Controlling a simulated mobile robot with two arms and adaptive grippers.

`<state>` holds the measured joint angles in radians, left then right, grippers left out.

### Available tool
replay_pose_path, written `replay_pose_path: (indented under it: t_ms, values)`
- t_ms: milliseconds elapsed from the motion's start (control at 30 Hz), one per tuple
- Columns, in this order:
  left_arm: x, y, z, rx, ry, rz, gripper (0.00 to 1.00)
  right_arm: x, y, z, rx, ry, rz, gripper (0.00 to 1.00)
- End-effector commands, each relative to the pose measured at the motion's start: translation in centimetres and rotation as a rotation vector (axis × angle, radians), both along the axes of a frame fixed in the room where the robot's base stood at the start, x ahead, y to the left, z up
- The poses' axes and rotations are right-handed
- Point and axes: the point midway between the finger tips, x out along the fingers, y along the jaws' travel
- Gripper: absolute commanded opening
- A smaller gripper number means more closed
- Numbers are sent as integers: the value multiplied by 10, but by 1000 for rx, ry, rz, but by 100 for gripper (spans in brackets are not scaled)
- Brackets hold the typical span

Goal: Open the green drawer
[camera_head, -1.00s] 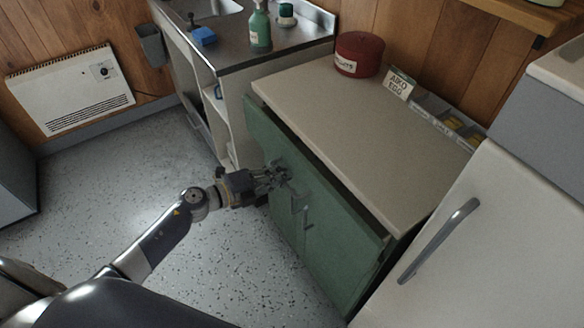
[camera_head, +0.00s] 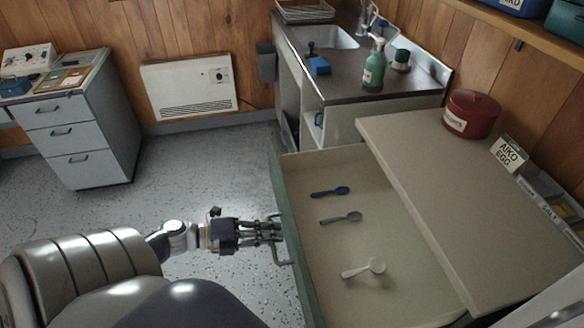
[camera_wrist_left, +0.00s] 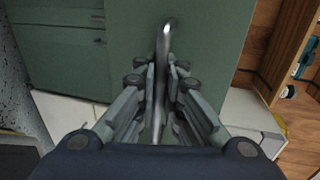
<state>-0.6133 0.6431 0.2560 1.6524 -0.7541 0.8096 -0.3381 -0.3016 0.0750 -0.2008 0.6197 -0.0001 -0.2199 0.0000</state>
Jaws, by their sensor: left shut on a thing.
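The green drawer (camera_head: 285,222) is pulled well out from under the beige worktop (camera_head: 440,190). Its pale inside shows a blue spoon (camera_head: 330,192), a grey spoon (camera_head: 341,218) and a white spoon (camera_head: 364,268) lying apart. My left gripper (camera_head: 278,230) is at the drawer's front and is shut on its metal handle (camera_head: 282,258). In the left wrist view the handle (camera_wrist_left: 162,75) runs between the fingers of my left gripper (camera_wrist_left: 161,90), with the green front behind it. My right gripper is in neither view.
A dark red tin (camera_head: 471,113) and a card sign (camera_head: 509,154) stand on the worktop. A sink counter (camera_head: 400,93) with a green bottle (camera_head: 374,66) is behind. A grey drawer unit (camera_head: 85,125) and a white heater (camera_head: 189,86) stand at the back left. Speckled floor is clear between.

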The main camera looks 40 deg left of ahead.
Motion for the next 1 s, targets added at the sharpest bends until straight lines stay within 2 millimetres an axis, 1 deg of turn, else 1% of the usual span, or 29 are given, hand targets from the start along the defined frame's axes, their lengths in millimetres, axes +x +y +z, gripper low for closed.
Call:
replay_pose_path:
  t_ms: [100,233,667,700,767,1000]
  values:
    - [-9,8,1,0,-1,1,0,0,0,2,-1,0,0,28]
    - [-14,12,2,-2,-2,1,0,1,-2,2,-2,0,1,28]
    - [-15,13,2,-2,-4,0,0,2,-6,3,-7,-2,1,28]
    - [-15,13,2,-2,-4,0,15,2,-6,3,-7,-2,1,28]
    - [-15,13,2,-2,-4,0,28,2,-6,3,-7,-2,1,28]
    - [-16,13,1,-1,-2,0,28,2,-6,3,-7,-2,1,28]
